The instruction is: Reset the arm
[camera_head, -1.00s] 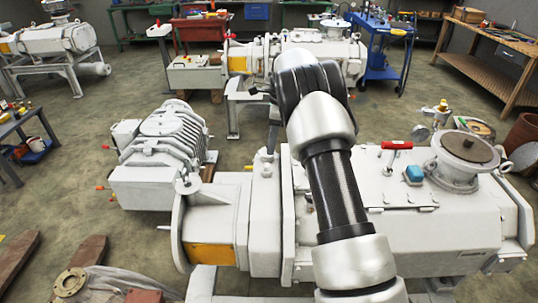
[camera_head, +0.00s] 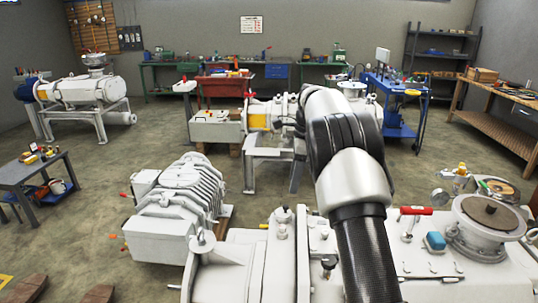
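My arm (camera_head: 362,240) rises from the bottom of the head view, right of centre, with silver and black links. Its upper bend (camera_head: 335,125) stands in front of the machines behind. My gripper does not show; the arm's far end is hidden behind the bend or out of view. The large white screw vacuum pump (camera_head: 262,262) lies close in front of me, partly behind the arm.
A ribbed white motor unit (camera_head: 176,205) stands on the floor to the left. Another pump on a stand (camera_head: 270,150) is behind the arm. A blue cart (camera_head: 395,105), a wooden workbench (camera_head: 500,125) and a grey table (camera_head: 40,172) stand around. The floor (camera_head: 105,190) at left is open.

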